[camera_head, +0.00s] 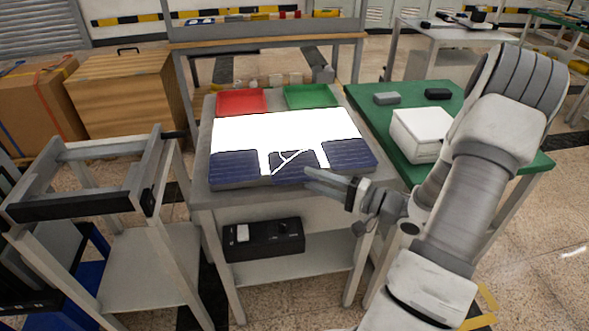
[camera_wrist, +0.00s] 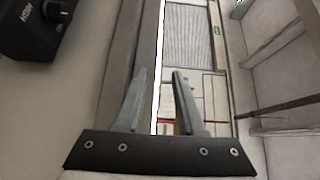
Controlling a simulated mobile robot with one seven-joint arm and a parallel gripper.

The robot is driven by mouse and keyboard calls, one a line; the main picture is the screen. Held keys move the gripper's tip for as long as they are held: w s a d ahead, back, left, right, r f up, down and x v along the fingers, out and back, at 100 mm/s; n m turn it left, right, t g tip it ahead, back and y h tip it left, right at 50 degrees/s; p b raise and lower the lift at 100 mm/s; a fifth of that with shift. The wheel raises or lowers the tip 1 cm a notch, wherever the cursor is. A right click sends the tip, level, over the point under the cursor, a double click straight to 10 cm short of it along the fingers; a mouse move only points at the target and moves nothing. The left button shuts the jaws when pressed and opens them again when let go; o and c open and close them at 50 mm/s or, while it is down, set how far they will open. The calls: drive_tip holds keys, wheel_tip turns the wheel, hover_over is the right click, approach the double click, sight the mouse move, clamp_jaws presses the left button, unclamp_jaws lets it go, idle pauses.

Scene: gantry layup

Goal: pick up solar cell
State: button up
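Three dark blue solar cells lie along the front of a bright white panel on the grey table: a left cell (camera_head: 235,168), a middle cell (camera_head: 296,173) with white crack-like lines, and a right cell (camera_head: 348,154). My gripper (camera_head: 318,182) is at the table's front edge, close to the middle and right cells. No cell can be made out in the wrist view. Whether the fingers touch the table cannot be told.
A red tray (camera_head: 241,101) and a green tray (camera_head: 312,96) stand at the table's back. A grey frame stand (camera_head: 75,185) is at left. A black box (camera_head: 264,238) sits on the lower shelf.

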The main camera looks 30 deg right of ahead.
drive_tip(key=shift+w+a, duration=0.35)
drive_tip(key=shift+w, duration=0.15)
clamp_jaws()
drive_tip(key=shift+r, duration=0.15)
drive_tip(key=shift+r, duration=0.25)
wheel_tip(320, 180, up, 4)
drive_tip(key=shift+f+p, duration=0.15)
drive_tip(key=shift+p, duration=1.05)
drive_tip(key=s+d+r+p, duration=0.3)
drive_tip(key=s+r, duration=0.3)
drive_tip(key=s, duration=0.5)
drive_tip(key=shift+d+r+p, duration=0.25)
drive_tip(key=shift+d+p, duration=0.15)
drive_tip(key=shift+d, duration=0.4)
